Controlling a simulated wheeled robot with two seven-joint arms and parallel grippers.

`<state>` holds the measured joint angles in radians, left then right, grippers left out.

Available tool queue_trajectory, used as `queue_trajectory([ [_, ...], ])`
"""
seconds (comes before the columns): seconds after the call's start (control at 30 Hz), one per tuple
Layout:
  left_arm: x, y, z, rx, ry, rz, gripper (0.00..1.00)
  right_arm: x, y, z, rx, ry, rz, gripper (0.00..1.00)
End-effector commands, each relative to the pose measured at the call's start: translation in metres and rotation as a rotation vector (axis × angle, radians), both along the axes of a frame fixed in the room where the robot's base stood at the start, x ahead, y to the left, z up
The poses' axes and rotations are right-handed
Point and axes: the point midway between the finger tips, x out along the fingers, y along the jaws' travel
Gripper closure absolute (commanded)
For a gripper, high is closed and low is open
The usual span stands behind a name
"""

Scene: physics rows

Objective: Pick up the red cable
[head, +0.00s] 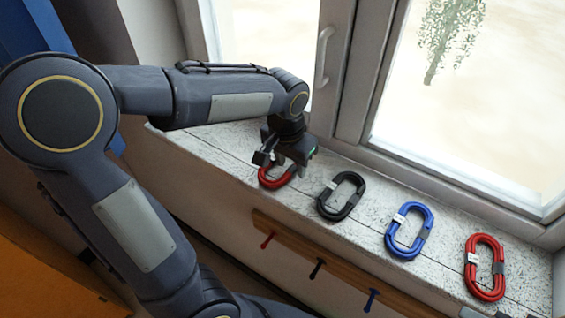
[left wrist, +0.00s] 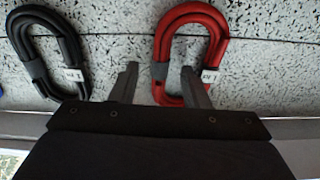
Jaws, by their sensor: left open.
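A coiled red cable (head: 270,183) lies on the speckled windowsill under my left gripper (head: 281,162), which partly hides it in the head view. In the left wrist view this red cable (left wrist: 192,14) is an oblong loop with a grey band and a white tag. My left gripper (left wrist: 160,74) is open there, its fingers apart on either side of the loop's left strand; I cannot tell whether they touch it. A second red cable (head: 471,262) lies at the right end of the sill. My right gripper is not in view.
A black cable (head: 324,205) and a blue cable (head: 390,238) lie between the two red ones; the black cable (left wrist: 70,50) also shows in the left wrist view. The window frame (head: 350,125) stands behind the sill. A wooden rail (head: 290,245) with coloured pegs is below its front edge.

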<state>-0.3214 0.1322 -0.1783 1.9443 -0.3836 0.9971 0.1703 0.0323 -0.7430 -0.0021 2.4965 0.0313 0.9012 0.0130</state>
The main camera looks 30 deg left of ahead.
Motion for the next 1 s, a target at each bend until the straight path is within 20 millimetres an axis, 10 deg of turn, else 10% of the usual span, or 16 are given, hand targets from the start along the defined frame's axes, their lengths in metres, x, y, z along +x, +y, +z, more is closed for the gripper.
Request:
queue_trajectory([
  [0.3,0.0013,0.0000,-0.0083,0.000,-0.001,0.000,0.58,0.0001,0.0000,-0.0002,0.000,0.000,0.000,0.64],
  [0.63,0.0012,0.0000,-0.0080,0.000,-0.001,0.000,1.00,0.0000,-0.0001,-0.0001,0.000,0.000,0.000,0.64],
  [1.0,0.0016,0.0000,-0.0053,0.000,-0.003,0.000,1.00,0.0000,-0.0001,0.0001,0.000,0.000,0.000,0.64],
])
